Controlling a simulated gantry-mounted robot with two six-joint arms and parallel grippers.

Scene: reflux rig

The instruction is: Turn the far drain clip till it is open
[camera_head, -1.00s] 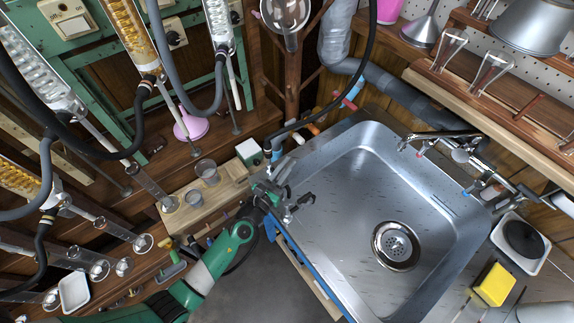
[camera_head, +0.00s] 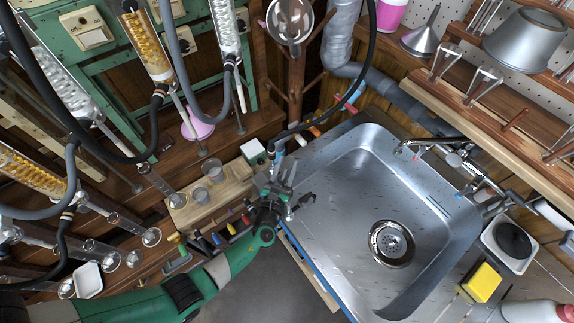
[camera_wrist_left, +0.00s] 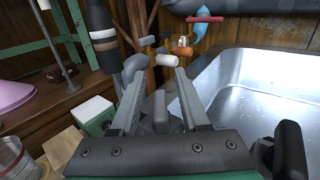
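My left gripper (camera_head: 280,190) is over the left rim of the steel sink (camera_head: 350,230). In the left wrist view its two fingers (camera_wrist_left: 160,78) are apart, with nothing clearly held between them. Just beyond the tips are a white-ended handle (camera_wrist_left: 165,60) and an orange fitting (camera_wrist_left: 182,49). Farther off is a red bar (camera_wrist_left: 204,19) on a blue fitting (camera_wrist_left: 200,38). In the head view the red bar (camera_head: 347,106) and orange fitting (camera_head: 315,131) are behind the sink's upper left corner. I cannot tell which is the far drain clip or its state. My right gripper is out of sight.
A black hose (camera_head: 368,50) hangs down behind the gripper. A green-and-white box (camera_head: 253,152) and small beakers (camera_head: 213,172) stand on a wooden board left of it. Glass condensers (camera_head: 145,45) line the upper left. The sink basin is empty.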

